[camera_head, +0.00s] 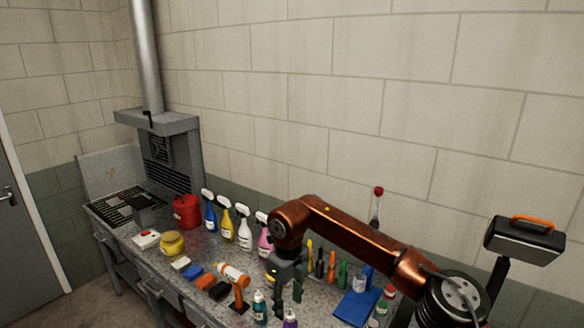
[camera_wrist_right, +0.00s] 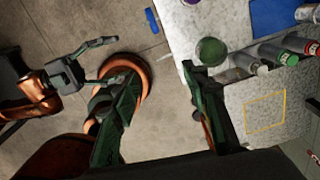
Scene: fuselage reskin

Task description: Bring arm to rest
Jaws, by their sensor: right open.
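My right arm, copper coloured, comes in from the right in the head view and bends down over the workbench (camera_head: 205,262). Its gripper (camera_head: 286,293) hangs pointing down near the front part of the bench, beside the spray bottles and small tools. In the right wrist view the right gripper's green fingers (camera_wrist_right: 160,72) are spread apart with nothing between them, over the floor by a pale worktop edge. My left gripper (camera_wrist_right: 118,58) shows at the upper left of that view, fingers apart and empty, above the floor. It is not in the head view.
Spray bottles (camera_head: 227,224), a red container (camera_head: 187,212), a yellow jar (camera_head: 172,244) and an orange tool (camera_head: 234,283) crowd the bench. A blue mat (camera_head: 354,308) lies at its right. A black lamp-like box (camera_head: 524,241) stands far right. Floor (camera_wrist_right: 48,125) is clear.

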